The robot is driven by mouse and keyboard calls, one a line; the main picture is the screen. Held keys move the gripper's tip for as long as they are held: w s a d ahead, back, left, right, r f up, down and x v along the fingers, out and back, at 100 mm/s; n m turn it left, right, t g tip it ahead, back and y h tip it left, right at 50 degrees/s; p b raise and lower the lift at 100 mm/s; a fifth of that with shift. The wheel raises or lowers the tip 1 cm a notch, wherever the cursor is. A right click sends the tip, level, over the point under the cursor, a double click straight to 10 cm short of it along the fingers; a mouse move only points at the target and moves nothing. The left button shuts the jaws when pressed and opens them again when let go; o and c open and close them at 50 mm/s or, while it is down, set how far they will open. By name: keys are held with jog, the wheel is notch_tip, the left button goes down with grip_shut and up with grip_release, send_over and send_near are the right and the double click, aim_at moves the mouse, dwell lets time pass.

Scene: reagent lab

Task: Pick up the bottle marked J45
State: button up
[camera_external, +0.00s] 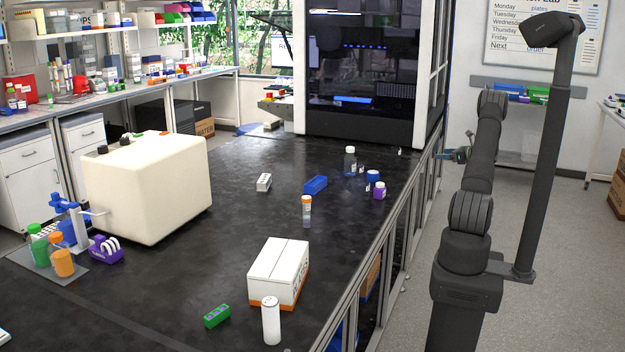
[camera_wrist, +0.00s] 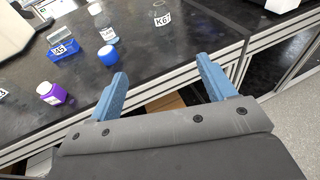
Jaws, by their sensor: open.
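My gripper (camera_external: 460,154) is off the right side of the black bench. In the wrist view its blue fingers (camera_wrist: 161,70) are apart with nothing between them. A label that seems to end in 45 shows at a blue rack (camera_wrist: 68,46); I cannot read J45 surely on any bottle. A clear bottle (camera_wrist: 161,8) has a label like K67.
A white box (camera_external: 278,271) and white cylinder (camera_external: 271,321) are nearer. A metal frame (camera_external: 408,205) edges the bench.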

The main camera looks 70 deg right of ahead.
jog(key=w+a+n+g+y, duration=0.3)
jog(key=w+a+n+y, duration=0.3)
jog(key=w, duration=0.6)
notch_tip(320, 180, up, 11)
jog(key=n+g+h, duration=0.5)
jog(key=n+g, duration=0.4)
jog(key=n, duration=1.4)
send_over(357, 167)
jog(key=s+a, duration=0.2)
jog(key=s, duration=0.1)
jog(key=x, duration=1.7)
jog(key=shift+a, duration=0.2)
jog(key=shift+c, duration=0.3)
jog(key=c, duration=1)
